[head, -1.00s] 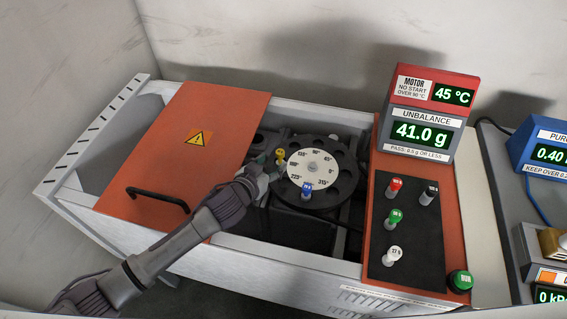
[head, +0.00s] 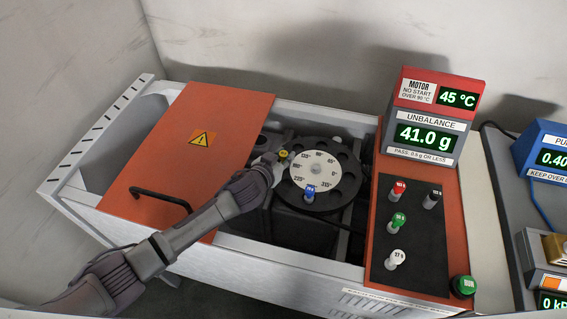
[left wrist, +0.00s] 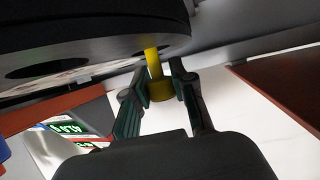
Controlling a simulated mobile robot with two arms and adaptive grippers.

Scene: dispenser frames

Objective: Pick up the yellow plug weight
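The yellow plug weight (head: 283,154) stands in the rotor disc (head: 347,194), at its left side near the 180° mark. In the left wrist view, the yellow plug (left wrist: 160,90) shows its wide head and a thinner stem reaching the dark disc. My left gripper (head: 274,160) is at the plug. In the left wrist view, its two fingers (left wrist: 160,80) stand on either side of the yellow head, very close to it. Whether both fingers press on it cannot be told. My right gripper is in no view.
A blue plug (head: 309,193) sits at the disc's front. Red, black, green and white plugs stand on the dark panel (head: 412,235) at right. The orange lid (head: 200,165) with its handle (head: 160,197) lies left of the opening. The unbalance display (head: 425,135) reads 41.0 g.

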